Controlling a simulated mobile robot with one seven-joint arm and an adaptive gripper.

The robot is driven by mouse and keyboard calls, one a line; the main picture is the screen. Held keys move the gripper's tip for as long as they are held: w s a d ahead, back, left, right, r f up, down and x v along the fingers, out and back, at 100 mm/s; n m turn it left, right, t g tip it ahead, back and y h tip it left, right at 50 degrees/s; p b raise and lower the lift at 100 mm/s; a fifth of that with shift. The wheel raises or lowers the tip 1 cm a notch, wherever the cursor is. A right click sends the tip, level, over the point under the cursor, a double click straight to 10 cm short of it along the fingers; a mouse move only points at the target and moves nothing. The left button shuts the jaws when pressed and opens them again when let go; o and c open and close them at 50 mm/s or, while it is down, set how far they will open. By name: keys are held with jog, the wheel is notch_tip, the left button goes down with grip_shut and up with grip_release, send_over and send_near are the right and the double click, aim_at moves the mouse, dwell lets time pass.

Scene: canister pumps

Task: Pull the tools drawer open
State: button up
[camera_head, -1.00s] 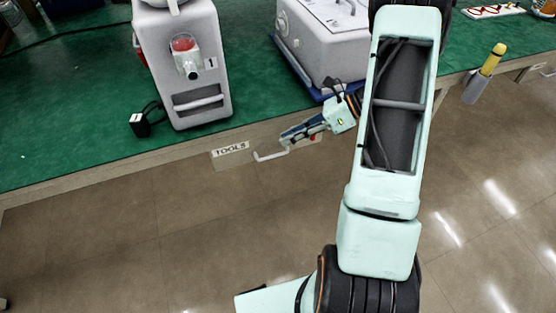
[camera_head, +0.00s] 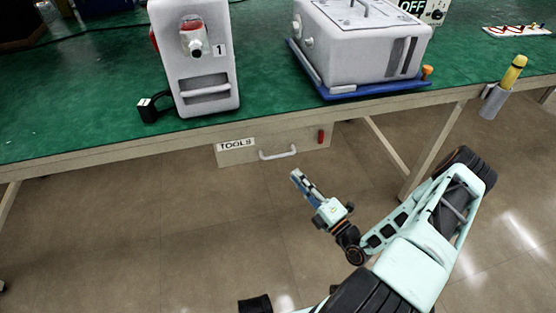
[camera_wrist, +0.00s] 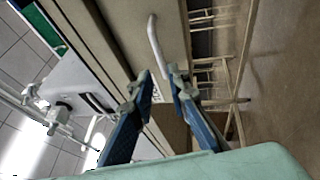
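The tools drawer (camera_head: 236,157) sits under the front edge of the workbench, with a "TOOLS" label on its left. It looks shut. Its pale bar handle (camera_head: 277,155) is on the front, and the handle also shows in the wrist view (camera_wrist: 156,46). My gripper (camera_head: 294,175) is in front of the drawer, below and right of the handle in the head view, and apart from it.
The green-topped workbench (camera_head: 60,138) carries a grey canister pump marked 1 (camera_head: 208,70) and a grey box on a blue tray (camera_head: 375,91). A yellow-handled tool (camera_head: 513,72) hangs in a holder at the front edge. Open tiled floor lies before the drawer.

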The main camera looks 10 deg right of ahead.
aim_at(279, 155)
jog(key=b+x, duration=0.1)
jog(key=x, duration=0.9)
jog(key=shift+w+a, duration=0.15)
jog(key=shift+w, duration=0.1)
grip_shut()
